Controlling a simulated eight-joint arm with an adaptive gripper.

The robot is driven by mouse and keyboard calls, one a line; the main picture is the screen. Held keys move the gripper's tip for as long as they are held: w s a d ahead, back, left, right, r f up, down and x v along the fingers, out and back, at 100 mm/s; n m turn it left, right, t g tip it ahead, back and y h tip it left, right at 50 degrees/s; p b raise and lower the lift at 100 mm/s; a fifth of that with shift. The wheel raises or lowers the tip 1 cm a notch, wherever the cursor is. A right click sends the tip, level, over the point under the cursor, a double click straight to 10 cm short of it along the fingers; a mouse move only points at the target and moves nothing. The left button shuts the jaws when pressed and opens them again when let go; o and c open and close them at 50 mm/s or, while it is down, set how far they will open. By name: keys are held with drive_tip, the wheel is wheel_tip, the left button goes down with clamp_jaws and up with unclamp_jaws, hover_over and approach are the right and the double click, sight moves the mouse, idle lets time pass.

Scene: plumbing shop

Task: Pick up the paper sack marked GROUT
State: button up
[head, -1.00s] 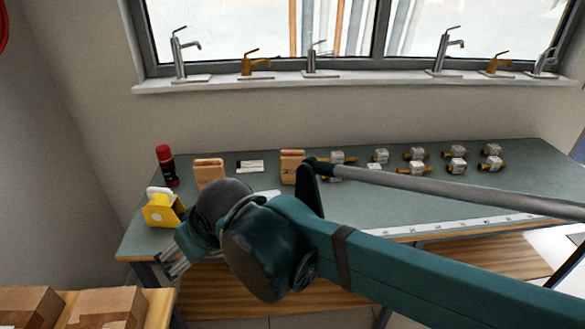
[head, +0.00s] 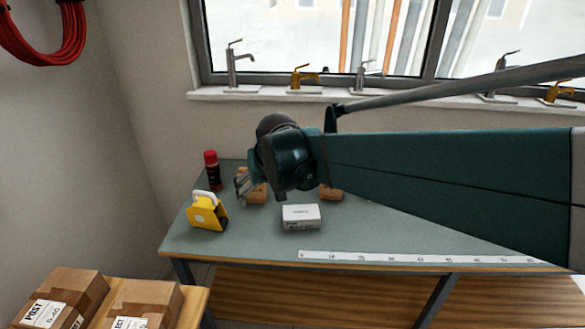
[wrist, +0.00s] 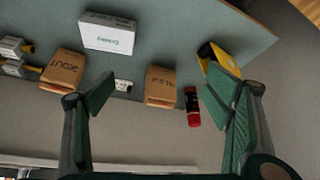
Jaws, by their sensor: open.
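Two tan paper sacks stand on the green bench top. One sack (head: 257,194) is partly behind my gripper (head: 243,188); the other (head: 331,194) is to its right, partly under my arm. In the wrist view, turned about upside down, the left sack (wrist: 62,70) has dark lettering that looks like part of GROUT. The right sack (wrist: 160,88) has other lettering, too blurred to read surely; in the head view it is the left one. My gripper (wrist: 163,92) is open and empty, its fingers apart on either side of that sack's image.
A white box (head: 301,217) lies in front of the sacks. A yellow item (head: 207,211) and a red-capped dark can (head: 211,170) stand at left. A small white-labelled item (wrist: 123,86) lies between the sacks. Valves (wrist: 14,47) are at the wrist view's left. A ruler strip (head: 400,258) runs along the front edge.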

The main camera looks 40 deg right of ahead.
drive_tip(key=w+d+f+m+g+p, duration=0.1)
drive_tip(key=d+f+m+p, duration=0.1)
drive_tip(key=d, duration=1.4)
drive_tip(key=w+d+f+m+g+h+p, duration=0.1)
drive_tip(key=d+f+m+p, duration=0.1)
drive_tip(key=d, duration=1.5)
wheel_tip(320, 180, down, 2)
drive_tip(key=shift+w+f+m+g, duration=0.2)
drive_tip(key=shift+m+g, duration=0.1)
drive_tip(key=shift+m, duration=0.4)
drive_tip(key=shift+x, duration=1.25)
drive_tip(key=b+x, duration=0.1)
drive_tip(key=x, duration=0.4)
drive_tip(key=shift+w+d, duration=0.1)
drive_tip(key=shift+d, duration=0.15)
